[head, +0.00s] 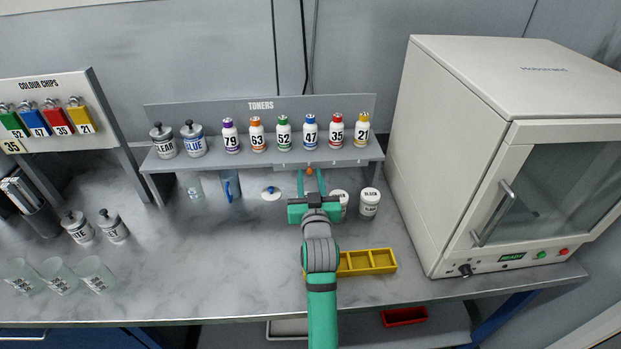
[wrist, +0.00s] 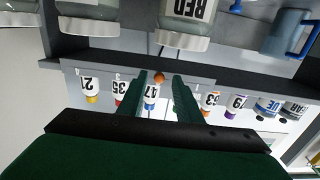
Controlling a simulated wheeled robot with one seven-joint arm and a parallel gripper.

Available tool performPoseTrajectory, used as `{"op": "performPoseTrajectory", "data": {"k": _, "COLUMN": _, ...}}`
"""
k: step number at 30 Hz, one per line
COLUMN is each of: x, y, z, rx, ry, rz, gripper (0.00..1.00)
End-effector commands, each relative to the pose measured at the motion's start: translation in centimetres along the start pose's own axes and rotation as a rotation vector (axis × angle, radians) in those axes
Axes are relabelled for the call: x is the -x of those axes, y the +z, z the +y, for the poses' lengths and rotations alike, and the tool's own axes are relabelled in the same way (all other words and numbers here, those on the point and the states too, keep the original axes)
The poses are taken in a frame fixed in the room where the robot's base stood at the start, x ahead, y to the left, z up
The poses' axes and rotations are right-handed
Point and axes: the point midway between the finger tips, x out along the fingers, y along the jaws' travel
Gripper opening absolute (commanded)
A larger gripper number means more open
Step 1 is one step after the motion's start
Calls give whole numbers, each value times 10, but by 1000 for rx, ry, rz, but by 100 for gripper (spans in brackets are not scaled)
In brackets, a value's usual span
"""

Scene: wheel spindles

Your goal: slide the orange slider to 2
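The orange slider (head: 309,171) is a small round knob at the front edge of the toner shelf (head: 260,161), below the bottle marked 47. In the wrist view my gripper (wrist: 163,82) is open with a clear gap. I cannot tell whether a finger touches the knob.
Toner bottles (head: 283,133) stand along the shelf above. White jars (head: 369,202) and a blue mug (head: 230,186) are below it. A yellow tray (head: 367,262) lies in front, and a large white oven (head: 490,150) stands at right.

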Motion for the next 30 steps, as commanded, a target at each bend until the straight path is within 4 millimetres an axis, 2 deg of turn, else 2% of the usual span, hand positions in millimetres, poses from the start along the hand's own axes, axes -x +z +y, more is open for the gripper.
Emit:
{"op": "performPoseTrajectory", "data": {"k": 5, "x": 13, "y": 1, "z": 1, "rx": -2, "ry": 2, "rz": 0, "gripper": 32}}
{"op": "performPoseTrajectory", "data": {"k": 18, "x": 90, "y": 1, "z": 0, "rx": -2, "ry": 1, "rz": -1, "gripper": 32}}
{"op": "performPoseTrajectory", "data": {"k": 24, "x": 106, "y": 0, "z": 1, "rx": 0, "ry": 1, "rz": -1, "gripper": 32}}
{"op": "performPoseTrajectory", "data": {"k": 30, "x": 108, "y": 0, "z": 1, "rx": 0, "ry": 1, "rz": 0, "gripper": 32}}
